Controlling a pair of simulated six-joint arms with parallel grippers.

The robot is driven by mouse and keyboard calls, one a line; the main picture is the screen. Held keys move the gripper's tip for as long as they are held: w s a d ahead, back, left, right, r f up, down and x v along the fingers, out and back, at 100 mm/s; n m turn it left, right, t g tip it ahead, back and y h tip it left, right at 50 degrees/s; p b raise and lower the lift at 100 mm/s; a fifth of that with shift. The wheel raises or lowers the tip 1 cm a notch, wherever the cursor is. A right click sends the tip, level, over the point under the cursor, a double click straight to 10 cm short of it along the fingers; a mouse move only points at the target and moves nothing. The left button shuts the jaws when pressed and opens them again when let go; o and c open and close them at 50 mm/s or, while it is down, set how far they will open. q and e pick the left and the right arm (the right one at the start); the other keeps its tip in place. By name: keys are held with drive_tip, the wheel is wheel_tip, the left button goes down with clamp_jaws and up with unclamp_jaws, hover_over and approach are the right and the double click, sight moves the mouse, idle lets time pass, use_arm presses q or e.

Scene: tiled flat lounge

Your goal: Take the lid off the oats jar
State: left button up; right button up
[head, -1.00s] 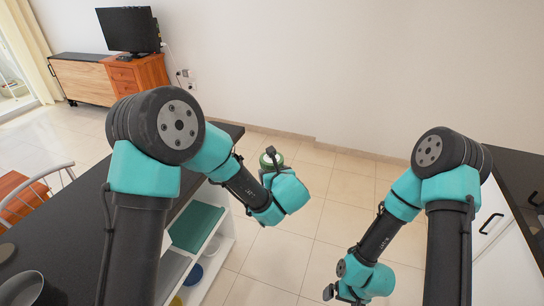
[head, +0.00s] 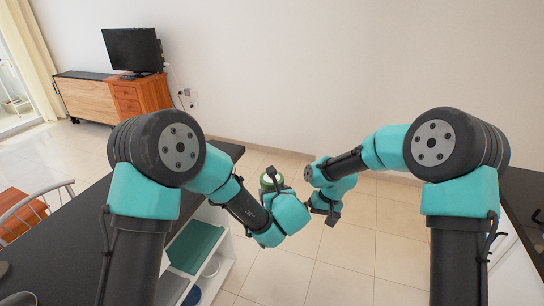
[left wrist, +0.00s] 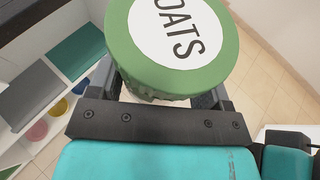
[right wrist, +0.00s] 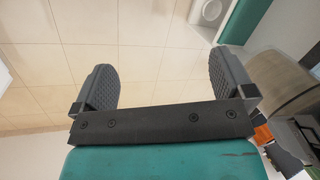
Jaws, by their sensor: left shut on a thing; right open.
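The oats jar (head: 271,180) is held in my left gripper (head: 268,182), in front of me over the floor. In the left wrist view its round green lid (left wrist: 215,62) with a white OATS label sits on top of the jar. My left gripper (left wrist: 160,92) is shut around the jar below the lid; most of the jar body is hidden. My right gripper (head: 332,212) is a short way right of the jar, apart from it. In the right wrist view my right gripper (right wrist: 165,85) is open, with nothing between its fingers.
A dark counter (head: 75,240) lies at the left, with a white open shelf holding a teal box (head: 195,246) below it. Another dark counter (head: 525,205) is at the right. A television (head: 132,49) stands on a wooden cabinet far back. Tiled floor is clear between the counters.

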drive_tip(key=w+a+r, duration=0.1)
drive_tip(key=w+r, duration=0.1)
drive_tip(key=r, duration=0.5)
drive_tip(key=w+a+r, duration=0.1)
drive_tip(key=a+r, duration=0.1)
drive_tip(key=r, duration=0.4)
drive_tip(key=w+a+r+h, duration=0.1)
drive_tip(key=a+r, duration=0.1)
drive_tip(key=a, duration=0.2)
drive_tip(key=w+a+r+h, duration=0.1)
drive_tip(key=a+r, duration=0.2)
drive_tip(key=a, duration=0.1)
drive_tip(key=w+a+r+h, duration=0.1)
drive_tip(key=a+r, duration=0.1)
drive_tip(key=a, duration=0.2)
drive_tip(key=shift+a+r+t, duration=0.15)
drive_tip(key=shift+r+t, duration=0.15)
drive_tip(key=shift+r, duration=0.05)
drive_tip(key=shift+f, duration=4)
